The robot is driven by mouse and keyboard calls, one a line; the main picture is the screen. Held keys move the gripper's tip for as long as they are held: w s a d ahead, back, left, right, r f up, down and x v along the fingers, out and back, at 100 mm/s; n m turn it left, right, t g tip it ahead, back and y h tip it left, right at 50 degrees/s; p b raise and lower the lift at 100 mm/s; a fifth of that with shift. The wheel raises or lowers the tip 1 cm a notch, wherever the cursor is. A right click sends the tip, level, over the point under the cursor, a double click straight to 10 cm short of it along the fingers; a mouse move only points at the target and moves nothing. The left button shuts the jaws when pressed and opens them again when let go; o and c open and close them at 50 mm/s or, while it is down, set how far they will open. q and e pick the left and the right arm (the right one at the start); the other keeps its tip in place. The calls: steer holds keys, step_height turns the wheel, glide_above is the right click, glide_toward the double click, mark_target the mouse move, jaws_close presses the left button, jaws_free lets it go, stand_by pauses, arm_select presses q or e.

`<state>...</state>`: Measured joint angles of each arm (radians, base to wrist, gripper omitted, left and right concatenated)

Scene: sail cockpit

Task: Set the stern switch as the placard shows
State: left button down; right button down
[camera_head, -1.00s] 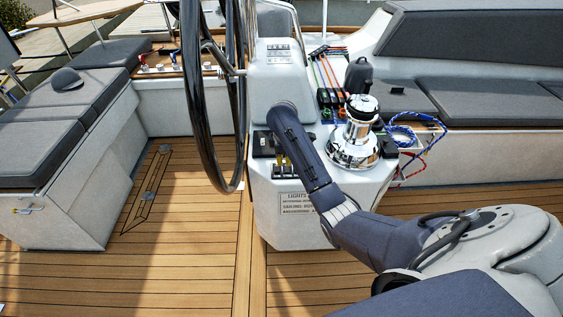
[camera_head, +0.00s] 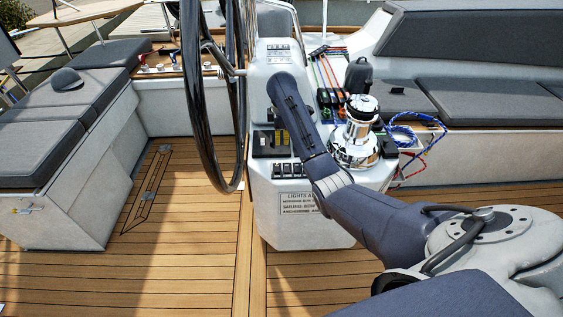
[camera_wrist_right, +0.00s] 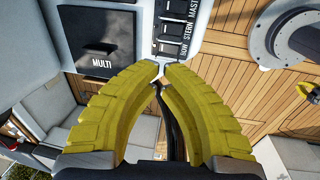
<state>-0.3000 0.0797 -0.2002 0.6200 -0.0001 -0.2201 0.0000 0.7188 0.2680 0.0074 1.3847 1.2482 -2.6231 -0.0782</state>
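A row of black rocker switches (camera_head: 290,170) sits on the white console above the placard (camera_head: 298,202), which begins "LIGHTS"; its smaller lines are hard to read. In the right wrist view the stern switch (camera_wrist_right: 166,29) lies between the bow and masthead switches, beside the label STERN. I cannot tell its position. My right gripper (camera_head: 283,139) is above the switch row, partly behind my forearm. In the wrist view its yellow fingertips (camera_wrist_right: 161,67) are together, with nothing held, just short of the bow end and apart from the switches.
A dark MULTI display (camera_wrist_right: 97,45) is beside the switches. The black steering wheel (camera_head: 196,100) stands left of the console. A chrome winch (camera_head: 355,132) with a blue rope (camera_head: 403,133) is at right. The teak floor is clear.

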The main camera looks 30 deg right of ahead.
mark_target(287, 168)
steer(key=f, duration=0.4)
steer(key=w+f, duration=0.1)
steer(key=f, duration=0.4)
steer(key=d+f, duration=0.1)
steer(key=f, duration=0.3)
steer(key=shift+w+f, duration=0.3)
steer(key=shift+f, duration=0.1)
